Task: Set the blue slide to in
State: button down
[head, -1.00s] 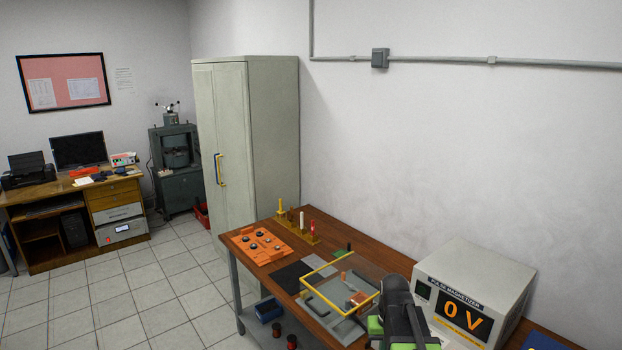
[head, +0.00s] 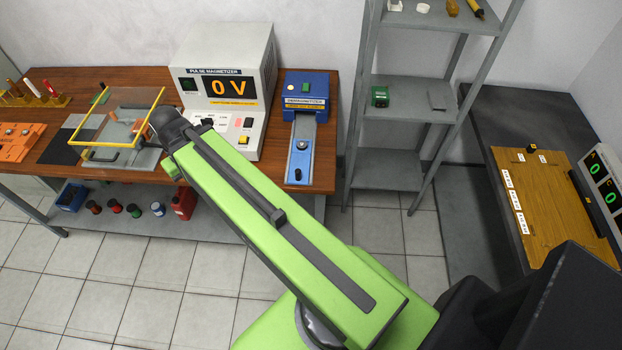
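The blue slide (head: 298,166) lies at the near end of a grey track, close to the front edge of the wooden bench. The track runs back to the blue demagnetizer box (head: 306,88), which has a green button and a yellow label. The slide is clear of the box, with bare grey track between them. A small round knob shows on the slide. My green arm reaches up and left across the picture, to the left of the slide.
The pulse magnetizer (head: 224,84), reading 0 V, stands left of the demagnetizer. A yellow-framed clear cover (head: 118,117) is near the arm's far end. A grey shelf rack (head: 388,170) stands close on the right. The floor in front of the slide is open.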

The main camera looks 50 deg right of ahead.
aim_at(301, 161)
jog(key=z, duration=0.25)
jog(key=k, duration=1.2)
jog(key=z, duration=0.65)
jog(key=i, duration=1.5)
jog(key=u, duration=0.2)
jog(key=k, duration=0.85)
jog(key=u, duration=0.15)
jog(key=i, duration=0.95)
jog(key=z, duration=0.2)
jog(key=k, duration=0.5)
jog(key=u, duration=0.4)
